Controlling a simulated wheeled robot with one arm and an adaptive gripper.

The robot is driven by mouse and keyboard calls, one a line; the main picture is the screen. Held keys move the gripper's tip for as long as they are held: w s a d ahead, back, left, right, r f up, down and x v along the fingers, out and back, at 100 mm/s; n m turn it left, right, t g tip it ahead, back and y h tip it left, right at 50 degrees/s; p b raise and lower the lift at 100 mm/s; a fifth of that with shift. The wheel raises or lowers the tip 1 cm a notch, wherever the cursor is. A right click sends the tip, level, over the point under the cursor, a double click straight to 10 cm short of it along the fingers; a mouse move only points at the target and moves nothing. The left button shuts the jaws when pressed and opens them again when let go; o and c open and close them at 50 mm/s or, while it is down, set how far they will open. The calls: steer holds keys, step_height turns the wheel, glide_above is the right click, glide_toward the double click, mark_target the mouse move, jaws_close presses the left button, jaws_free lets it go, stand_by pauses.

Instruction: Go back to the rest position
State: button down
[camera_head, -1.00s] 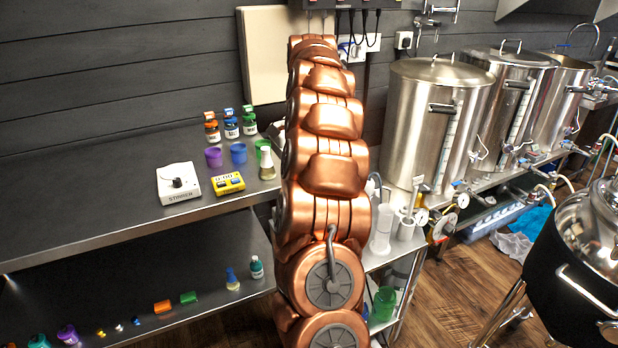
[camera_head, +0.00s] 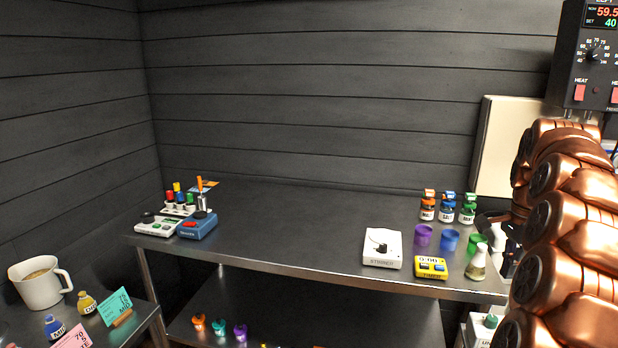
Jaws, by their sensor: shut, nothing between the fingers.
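My copper arm rises along the right edge in the head view. A dark part that looks like my gripper (camera_head: 488,219) pokes out to the left of the arm, beside the small jars at the right end of the long bench (camera_head: 300,225). The arm's links hide most of it. Nothing shows held in it.
Near the arm stand a flask (camera_head: 477,264), purple cup (camera_head: 423,235), blue cup (camera_head: 449,241), yellow timer (camera_head: 431,267) and white stirrer (camera_head: 382,248). A blue device (camera_head: 197,226) sits at the bench's left end. A mug (camera_head: 40,284) stands lower left. The bench's middle is clear.

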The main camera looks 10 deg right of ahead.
steer(key=s+a+r+n+p, duration=0.15)
steer(key=a+n, duration=0.25)
steer(key=a, duration=0.4)
steer(key=s+a+n, duration=0.3)
steer(key=a, duration=0.5)
steer(key=s+a+r+n+p, duration=0.1)
steer(key=s+a+n, duration=0.25)
steer(key=a, duration=0.35)
steer(key=s+a+f+n, duration=0.2)
steer(key=s+a+n, duration=0.1)
steer(key=s, duration=0.3)
steer(key=s+a+f+n+g+p, duration=0.1)
steer(key=s+a+f+n, duration=0.2)
steer(key=s+a, duration=0.2)
steer(key=s+a+f+n+p, duration=0.1)
steer(key=s+a+f+n, duration=0.1)
steer(key=s, duration=0.7)
steer(key=shift+a+f+n+g, duration=0.15)
steer(key=shift+a+n+g, duration=0.15)
steer(key=shift+a+n, duration=0.5)
steer(key=shift+s+a, duration=0.1)
steer(key=shift+a, duration=0.05)
